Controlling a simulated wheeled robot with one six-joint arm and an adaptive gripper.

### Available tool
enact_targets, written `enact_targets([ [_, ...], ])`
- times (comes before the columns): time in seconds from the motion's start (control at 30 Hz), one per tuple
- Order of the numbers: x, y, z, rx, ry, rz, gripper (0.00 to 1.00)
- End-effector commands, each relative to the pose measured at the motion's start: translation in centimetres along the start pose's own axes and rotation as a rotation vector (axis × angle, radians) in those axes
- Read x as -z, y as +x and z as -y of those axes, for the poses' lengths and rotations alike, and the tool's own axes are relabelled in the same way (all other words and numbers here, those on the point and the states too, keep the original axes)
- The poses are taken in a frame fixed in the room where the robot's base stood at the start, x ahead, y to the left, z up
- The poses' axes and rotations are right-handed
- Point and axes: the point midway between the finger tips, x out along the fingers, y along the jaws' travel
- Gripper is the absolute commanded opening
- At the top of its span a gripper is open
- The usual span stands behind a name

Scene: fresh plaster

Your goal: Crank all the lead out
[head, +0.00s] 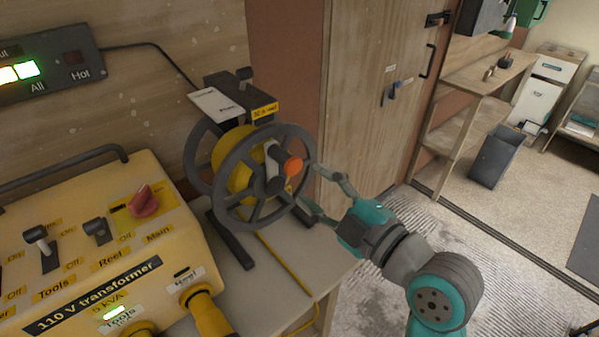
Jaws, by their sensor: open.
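A cable reel (199,155) with dark spoked wheels stands on a pale bench, with yellow lead (234,172) wound on its drum. A length of yellow lead (285,265) runs from under the reel across the bench top. My gripper (312,189) is open and empty, just right of the reel's front wheel, with its fingers pointing at the reel near the knob. Whether a fingertip touches the wheel I cannot tell.
A yellow 110 V transformer (120,225) with switches and a red knob stands left of the reel. A lit indicator panel (40,75) hangs on the wall above. A wooden door (370,120), shelves (480,80) and a grey bin (497,157) are behind. Floor is open at right.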

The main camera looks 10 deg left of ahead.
Motion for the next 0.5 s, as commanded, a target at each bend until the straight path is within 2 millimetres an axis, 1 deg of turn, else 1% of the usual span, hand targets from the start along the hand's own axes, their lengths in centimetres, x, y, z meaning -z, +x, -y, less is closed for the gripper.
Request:
enact_targets([
  [0.03,0.0,-0.7,0.0,-0.002,0.000,0.001,0.53],
  [0.1,-0.1,-1.4,-0.1,-0.002,0.000,0.001,0.53],
  [0.2,0.0,-2.1,0.0,0.000,0.000,0.000,0.53],
  [0.5,0.0,-2.4,0.0,0.000,0.000,-0.001,0.53],
])
